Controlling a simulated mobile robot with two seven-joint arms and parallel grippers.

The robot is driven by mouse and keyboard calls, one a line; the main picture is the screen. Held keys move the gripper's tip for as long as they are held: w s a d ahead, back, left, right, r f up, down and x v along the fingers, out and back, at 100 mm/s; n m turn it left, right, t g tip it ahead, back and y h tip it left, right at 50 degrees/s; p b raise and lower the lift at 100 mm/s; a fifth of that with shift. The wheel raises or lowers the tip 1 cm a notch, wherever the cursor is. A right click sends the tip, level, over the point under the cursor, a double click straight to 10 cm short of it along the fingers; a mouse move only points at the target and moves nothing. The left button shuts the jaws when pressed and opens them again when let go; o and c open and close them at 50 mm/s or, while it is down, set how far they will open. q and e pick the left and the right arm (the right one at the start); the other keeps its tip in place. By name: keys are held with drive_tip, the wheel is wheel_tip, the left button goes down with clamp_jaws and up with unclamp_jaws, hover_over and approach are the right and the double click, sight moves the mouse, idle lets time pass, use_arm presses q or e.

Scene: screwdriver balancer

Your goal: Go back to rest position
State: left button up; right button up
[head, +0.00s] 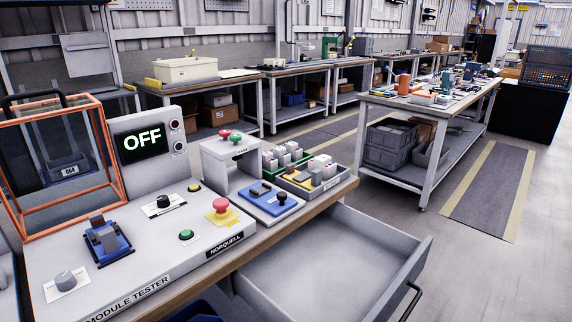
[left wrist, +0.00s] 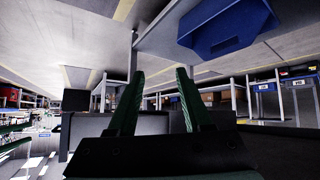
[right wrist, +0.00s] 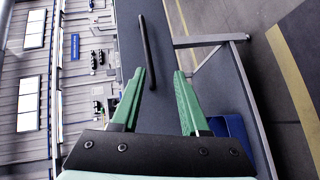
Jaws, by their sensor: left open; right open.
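My left gripper (left wrist: 157,73) shows in the left wrist view with its two dark green fingers spread apart and nothing between them. My right gripper (right wrist: 159,72) shows in the right wrist view, its green fingers also apart and empty. A grey panel with a black bar handle (right wrist: 145,50) lies beyond the right fingers; it appears apart from them, though the depth is hard to judge. Neither gripper shows in the head view. There, the module tester (head: 150,235) stands on the workbench, its screen (head: 142,144) reading OFF.
A grey drawer (head: 330,255) stands open and looks empty, jutting out below the bench edge. An orange-framed box (head: 62,165) stands on the tester. A blue bin (left wrist: 228,28) shows in the left wrist view. A second workbench (head: 430,105) stands farther back; floor at right is clear.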

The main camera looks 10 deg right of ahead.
drive_tip(key=s+a+f+m+g+y, duration=0.3)
drive_tip(key=a+f+m, duration=0.25)
drive_tip(key=a, duration=0.35)
drive_tip(key=s+a+f+m+g+y, duration=0.3)
drive_tip(key=s+a+f+m, duration=0.15)
drive_tip(key=a+m, duration=0.3)
use_arm(q)
wheel_tip(320, 180, up, 13)
drive_tip(key=s+a+p, duration=0.1)
drive_tip(key=a+p, duration=0.1)
drive_tip(key=p, duration=1.6)
drive_tip(key=shift+s+a+r+n+y, duration=0.2)
drive_tip(key=shift+a+n+y, duration=0.1)
drive_tip(key=shift+a+y, duration=0.1)
use_arm(e)
wheel_tip(320, 180, up, 13)
drive_tip(key=d+h, duration=0.1)
drive_tip(key=d, duration=0.1)
drive_tip(key=shift+s+f, duration=0.15)
drive_tip(key=shift+s, duration=0.1)
use_arm(q)
drive_tip(key=shift+d, duration=0.1)
use_arm(e)
drive_tip(key=shift+d, duration=0.2)
